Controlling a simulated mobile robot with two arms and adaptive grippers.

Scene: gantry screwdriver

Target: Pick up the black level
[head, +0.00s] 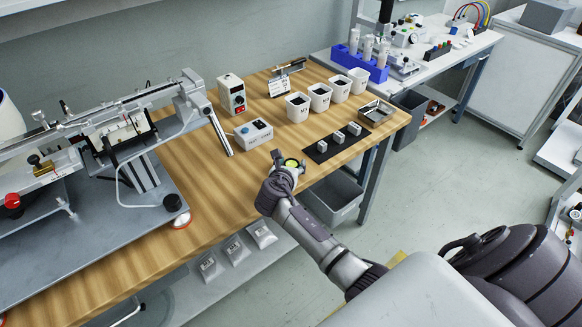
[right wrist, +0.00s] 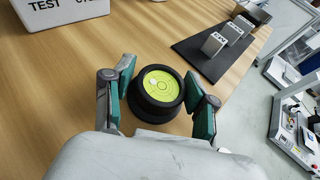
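The black level (right wrist: 160,92) is a short round black body with a yellow-green bubble face on top. It stands upright on the wooden table near the front edge, and its bright face also shows in the head view (head: 291,162). My right gripper (right wrist: 160,100) is open, with one teal-padded finger on each side of the level. The left finger is very close to it and a small gap shows at the right finger. In the head view my right gripper (head: 287,167) covers most of the level. My left gripper is not in view.
A black mat (head: 336,142) with small grey blocks lies just behind the level. White cups (head: 320,96) and a metal tray (head: 376,113) are farther back. A gantry machine (head: 120,130) fills the table's left.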

